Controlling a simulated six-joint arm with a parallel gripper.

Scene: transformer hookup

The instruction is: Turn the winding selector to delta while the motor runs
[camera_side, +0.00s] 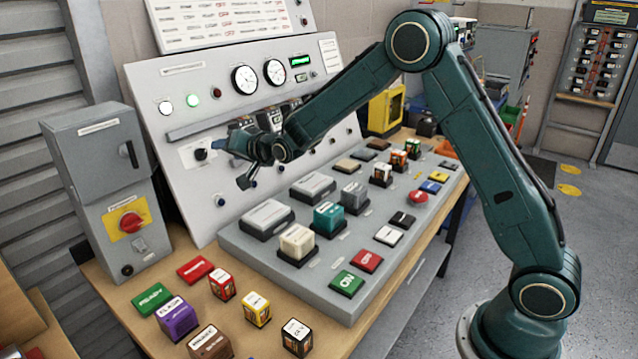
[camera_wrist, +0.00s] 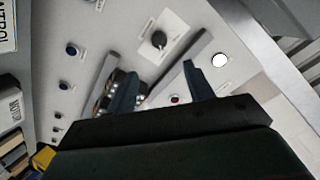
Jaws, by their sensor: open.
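A black rotary knob on a white plate, likely the winding selector (camera_side: 201,154), sits low on the left of the sloping grey panel (camera_side: 225,75). In the wrist view the knob (camera_wrist: 158,40) lies ahead of and between the finger lines; its label is too small to read. My gripper (camera_side: 236,163) is open and empty just right of the knob, apart from it. In the wrist view my two fingers (camera_wrist: 160,72) are spread, with nothing between them. A motor cannot be made out.
A grey box with a red switch (camera_side: 130,221) stands at the left. A console (camera_side: 330,263) with several blocks and buttons lies below my gripper. Loose labelled cubes (camera_side: 178,318) stand in front.

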